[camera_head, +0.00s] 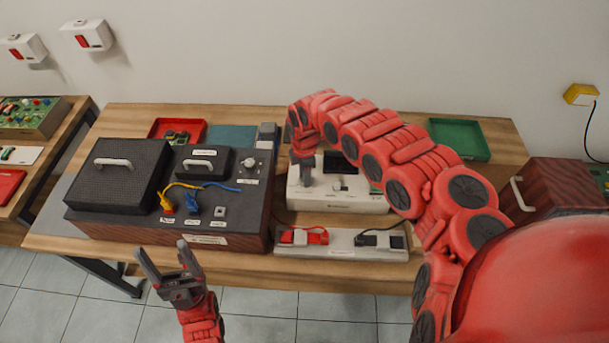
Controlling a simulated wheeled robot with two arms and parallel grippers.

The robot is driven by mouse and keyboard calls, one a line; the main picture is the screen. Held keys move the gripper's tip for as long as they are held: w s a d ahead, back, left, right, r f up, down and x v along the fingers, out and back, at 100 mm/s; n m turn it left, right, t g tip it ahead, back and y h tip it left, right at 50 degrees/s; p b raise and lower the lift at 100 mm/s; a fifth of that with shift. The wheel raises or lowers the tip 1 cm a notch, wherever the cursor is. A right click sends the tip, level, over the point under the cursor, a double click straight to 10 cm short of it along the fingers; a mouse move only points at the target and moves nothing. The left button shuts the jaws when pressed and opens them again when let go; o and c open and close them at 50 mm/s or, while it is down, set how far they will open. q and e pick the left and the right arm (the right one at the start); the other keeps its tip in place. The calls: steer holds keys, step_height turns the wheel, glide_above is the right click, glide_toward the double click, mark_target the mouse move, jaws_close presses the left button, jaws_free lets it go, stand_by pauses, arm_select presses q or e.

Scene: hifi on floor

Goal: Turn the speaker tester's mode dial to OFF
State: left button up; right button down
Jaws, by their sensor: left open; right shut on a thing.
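The speaker tester (345,206) looks to be the white box right of the middle of the table, with a dark screen and small controls on its sloped top. My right gripper (305,176) points down onto the left part of that top, shut on what appears to be the mode dial. The gripper hides the dial, so its setting cannot be read. My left gripper (173,262) is open and empty, in front of the table's front edge.
A black wood-sided hi-fi unit (255,205) with yellow and blue cables fills the table's left. Red (160,128) and green (460,152) trays stand behind. My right arm arches over the table's right.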

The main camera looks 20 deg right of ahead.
stand_by(0.4)
steer(key=shift+c, duration=2.4)
jaws_free()
steer(key=shift+w+r, duration=0.1)
steer(key=shift+r, duration=0.2)
step_height(320, 180, up, 17)
steer(key=b, duration=0.4)
steer(key=shift+f, duration=0.15)
